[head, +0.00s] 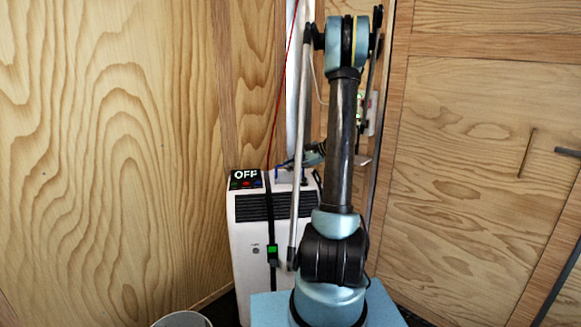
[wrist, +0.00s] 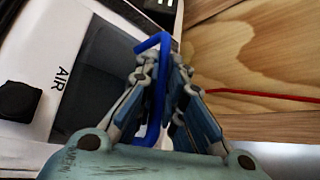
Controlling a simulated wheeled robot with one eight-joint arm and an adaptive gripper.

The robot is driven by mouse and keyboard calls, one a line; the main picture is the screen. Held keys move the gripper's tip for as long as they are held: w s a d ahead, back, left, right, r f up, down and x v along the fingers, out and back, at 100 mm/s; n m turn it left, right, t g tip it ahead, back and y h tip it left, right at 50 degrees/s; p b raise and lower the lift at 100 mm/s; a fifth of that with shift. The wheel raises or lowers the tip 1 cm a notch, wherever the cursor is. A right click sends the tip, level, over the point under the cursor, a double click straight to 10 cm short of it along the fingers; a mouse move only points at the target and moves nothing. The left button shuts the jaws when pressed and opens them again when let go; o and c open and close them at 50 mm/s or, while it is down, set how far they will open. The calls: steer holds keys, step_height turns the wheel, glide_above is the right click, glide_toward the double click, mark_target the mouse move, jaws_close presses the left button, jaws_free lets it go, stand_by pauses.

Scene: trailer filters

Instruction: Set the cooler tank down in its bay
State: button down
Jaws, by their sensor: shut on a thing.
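The white cooler (head: 248,270) stands upright in the corner in the head view, with an "OFF" display on top. My gripper (head: 285,163) is over the cooler's top, partly hidden by my arm. In the wrist view my gripper (wrist: 162,85) is shut on a blue bent handle (wrist: 152,43), whose hooked end sticks out beyond the fingers. A dark grey recessed area (wrist: 95,85) lies beside the handle, within the white top marked "AIR". The tank's body is not clearly visible, and I cannot tell how it sits in its bay.
A black strap with a green buckle (head: 272,250) runs down the cooler's front. A red cord (head: 285,75) hangs above it. Wooden walls (head: 120,130) close in on both sides. A round pail (head: 182,320) stands at the bottom edge. A black knob (wrist: 18,101) sits near "AIR".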

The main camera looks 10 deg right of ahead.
steer(key=shift+f, duration=0.95)
steer(key=c, duration=1.6)
jaws_free()
steer(key=shift+c, duration=0.2)
steer(key=v, duration=1.2)
steer(key=shift+f, duration=0.1)
steer(key=shift+a, duration=0.1)
steer(key=s+a+r+n+g+h, duration=0.1)
steer(key=s+a+n+h, duration=0.15)
steer(key=s+a, duration=0.5)
steer(key=s+a+r+n+g+h, duration=0.15)
steer(key=s+a+n, duration=0.25)
steer(key=s, duration=0.7)
steer(key=s+f+n+h, duration=0.3)
steer(key=s+f+n, duration=0.1)
steer(key=s, duration=0.6)
steer(key=s+d+f+n+h, duration=0.1)
steer(key=s+f+n+h, duration=0.2)
steer(key=s, duration=0.8)
step_height(320, 180, down, 2)
steer(key=shift+d+f+n+h, duration=0.1)
steer(key=shift+d+n+h, duration=0.25)
steer(key=shift+n, duration=0.5)
